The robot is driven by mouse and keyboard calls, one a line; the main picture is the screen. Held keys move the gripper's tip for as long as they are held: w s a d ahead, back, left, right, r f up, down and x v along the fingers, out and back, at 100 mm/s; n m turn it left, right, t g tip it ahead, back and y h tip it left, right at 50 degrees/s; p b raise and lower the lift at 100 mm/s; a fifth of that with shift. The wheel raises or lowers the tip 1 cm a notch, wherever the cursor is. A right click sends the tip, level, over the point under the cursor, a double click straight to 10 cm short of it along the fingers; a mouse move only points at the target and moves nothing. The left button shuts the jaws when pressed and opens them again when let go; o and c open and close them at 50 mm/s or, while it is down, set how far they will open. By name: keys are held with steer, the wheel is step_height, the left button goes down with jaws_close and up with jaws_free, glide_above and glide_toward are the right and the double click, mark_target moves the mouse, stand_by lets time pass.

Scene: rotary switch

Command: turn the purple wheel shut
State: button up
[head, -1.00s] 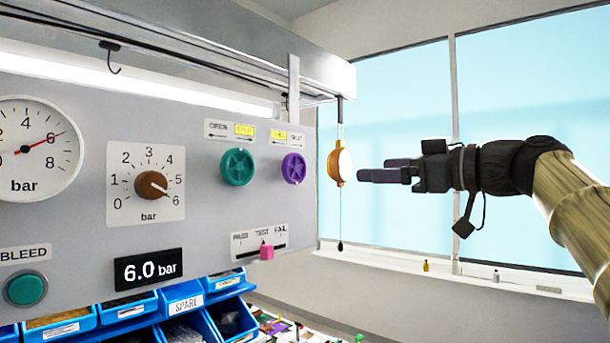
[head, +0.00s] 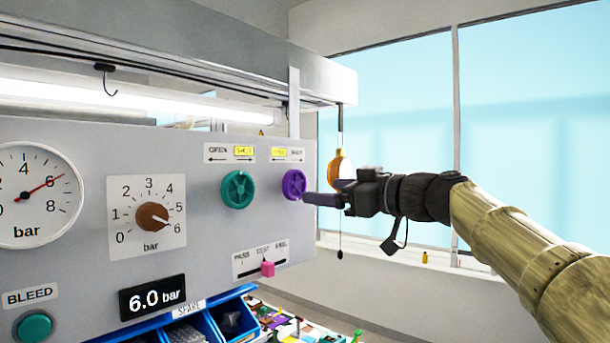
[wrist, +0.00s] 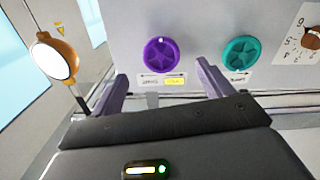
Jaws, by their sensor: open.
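The purple wheel (head: 293,185) is a round knob on the right part of the grey panel (head: 75,265). It also shows in the wrist view (wrist: 162,55), upside down, beyond the fingers. Above it in the head view is a label (head: 288,154) with a yellow field and an arrow; the wording is too small to read surely. My gripper (head: 308,198) is close to the wheel, on its right in the head view. In the wrist view my gripper (wrist: 162,92) is open, its two purple fingers apart with nothing between them. I cannot tell if they touch the panel.
A teal wheel (head: 238,189) sits left of the purple one. A pink slider (head: 267,268) is below. An orange round device (head: 340,166) hangs from the rail near my gripper. Blue bins (head: 233,318) stand under the panel. The window side is open room.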

mark_target(298, 188)
steer(key=p+x, duration=0.3)
steer(key=x, duration=0.2)
steer(key=shift+w+a+r+p, duration=0.15)
steer(key=shift+w+a+p, duration=0.05)
steer(key=shift+a+p, duration=0.15)
steer(key=shift+w+a, duration=0.3)
steer(key=shift+w, duration=0.05)
steer(key=c, duration=1)
